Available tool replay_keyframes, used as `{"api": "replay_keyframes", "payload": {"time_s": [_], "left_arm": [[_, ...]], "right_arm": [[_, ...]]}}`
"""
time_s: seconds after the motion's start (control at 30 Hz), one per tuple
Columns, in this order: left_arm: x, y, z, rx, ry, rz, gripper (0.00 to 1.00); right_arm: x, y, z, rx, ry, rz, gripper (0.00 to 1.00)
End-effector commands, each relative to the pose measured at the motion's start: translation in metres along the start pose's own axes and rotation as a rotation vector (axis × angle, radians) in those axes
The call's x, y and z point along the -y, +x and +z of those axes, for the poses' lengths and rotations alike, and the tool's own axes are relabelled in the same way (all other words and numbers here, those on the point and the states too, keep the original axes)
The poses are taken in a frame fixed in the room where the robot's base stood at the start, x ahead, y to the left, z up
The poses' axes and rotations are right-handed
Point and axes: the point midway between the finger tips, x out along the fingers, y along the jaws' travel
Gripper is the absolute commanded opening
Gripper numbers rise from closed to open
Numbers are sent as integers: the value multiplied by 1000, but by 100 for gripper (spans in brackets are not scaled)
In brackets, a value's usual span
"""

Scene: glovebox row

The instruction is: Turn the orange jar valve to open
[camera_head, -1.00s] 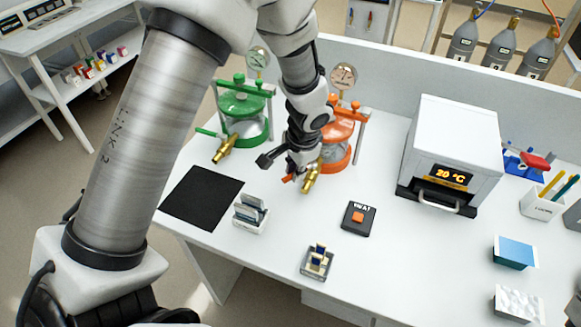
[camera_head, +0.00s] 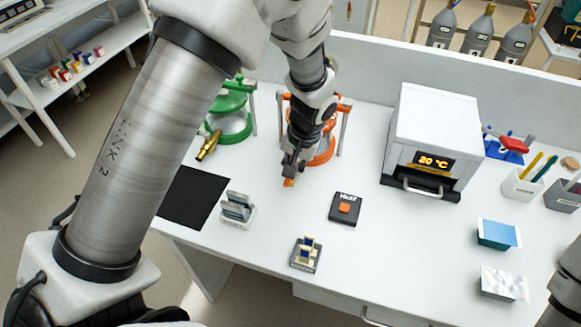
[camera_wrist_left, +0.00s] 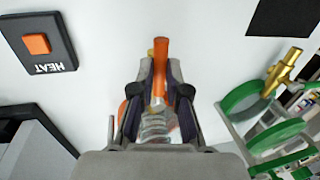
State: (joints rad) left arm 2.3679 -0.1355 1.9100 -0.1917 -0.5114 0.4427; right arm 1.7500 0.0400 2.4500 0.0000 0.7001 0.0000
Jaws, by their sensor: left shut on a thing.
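The orange jar (camera_head: 325,155) stands at the back middle of the white table, partly hidden behind my left arm. My left gripper (camera_head: 290,178) is low in front of it, shut on the orange valve handle (camera_head: 289,183). In the left wrist view the handle (camera_wrist_left: 161,58) lies between the two fingers of the gripper (camera_wrist_left: 160,80), its tip sticking out past them. The handle points toward the table's front. The brass valve body is mostly hidden by the gripper. My right gripper is not in view.
The green jar (camera_head: 232,122) with its brass valve (camera_head: 209,146) stands to the left. A black mat (camera_head: 190,198), a small rack (camera_head: 237,208), a HEAT button box (camera_head: 345,208) and an oven (camera_head: 437,140) are nearby. Clear table lies between gripper and button box.

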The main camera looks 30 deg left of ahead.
Motion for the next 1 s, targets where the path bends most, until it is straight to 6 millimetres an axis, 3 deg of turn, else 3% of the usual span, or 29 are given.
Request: {"api": "replay_keyframes", "payload": {"time_s": [0.03,0.33,0.37,0.4,0.77,0.87,1.0], "left_arm": [[0,7,6,19,-6,-3,0],[0,7,6,19,-8,-2,0],[0,7,6,19,-8,-2,25],[0,7,5,17,-8,-2,39],[0,-1,2,6,-5,0,40],[0,-15,1,4,-6,-1,40],[-1,-49,-1,1,-6,0,40]], "right_arm": [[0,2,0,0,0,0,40],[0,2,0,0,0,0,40],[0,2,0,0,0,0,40],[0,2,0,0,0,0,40],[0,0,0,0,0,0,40],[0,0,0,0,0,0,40],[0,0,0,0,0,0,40]]}}
